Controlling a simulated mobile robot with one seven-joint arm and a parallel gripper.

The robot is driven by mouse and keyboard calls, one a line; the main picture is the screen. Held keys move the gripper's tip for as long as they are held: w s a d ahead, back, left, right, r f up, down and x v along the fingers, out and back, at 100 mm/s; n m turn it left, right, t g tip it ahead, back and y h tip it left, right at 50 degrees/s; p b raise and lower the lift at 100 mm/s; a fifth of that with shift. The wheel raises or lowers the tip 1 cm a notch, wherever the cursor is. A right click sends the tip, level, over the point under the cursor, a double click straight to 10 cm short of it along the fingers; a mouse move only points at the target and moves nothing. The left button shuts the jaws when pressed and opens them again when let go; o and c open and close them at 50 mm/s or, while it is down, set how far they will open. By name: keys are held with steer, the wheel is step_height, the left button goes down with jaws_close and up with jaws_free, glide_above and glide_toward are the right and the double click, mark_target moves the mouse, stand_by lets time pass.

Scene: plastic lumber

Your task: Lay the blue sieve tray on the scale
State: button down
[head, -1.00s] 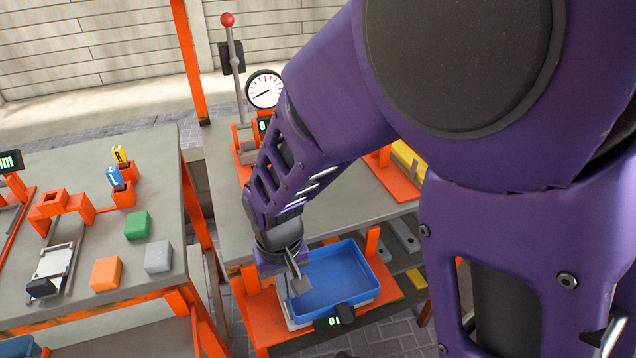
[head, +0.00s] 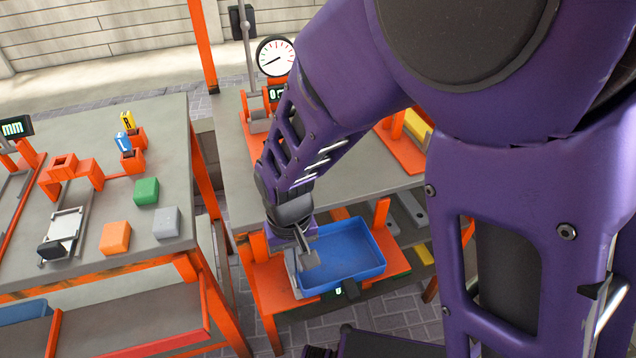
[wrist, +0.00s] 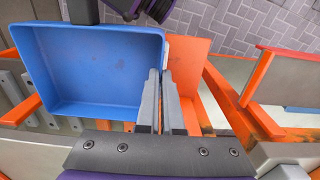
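The blue sieve tray (head: 350,268) is a shallow rectangular tray, lying about level over the scale on the orange lower shelf. The scale (head: 292,268) is mostly hidden beneath it; a pale edge shows at the left and its small green display (head: 338,291) at the front, partly covered. I cannot tell whether the tray's full weight rests on it. My gripper (head: 309,262) points down at the tray's left wall. In the wrist view the tray (wrist: 95,70) fills the left side, and my gripper's fingers (wrist: 162,72) are close together on its wall.
The grey workbench (head: 225,150) stands above and behind the shelf, with a dial gauge (head: 275,57). An orange post (head: 381,215) stands close behind the tray. A left table (head: 90,200) holds green, orange and grey blocks. Paved floor lies in front.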

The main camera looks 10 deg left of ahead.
steer(key=shift+f, duration=0.35)
steer(key=c, duration=1.5)
jaws_free()
steer(key=o, duration=0.5)
step_height(320, 180, up, 18)
steer(key=p, duration=0.3)
steer(key=shift+f+p, duration=0.2)
steer(key=shift+p, duration=0.15)
steer(key=shift+a, duration=0.1)
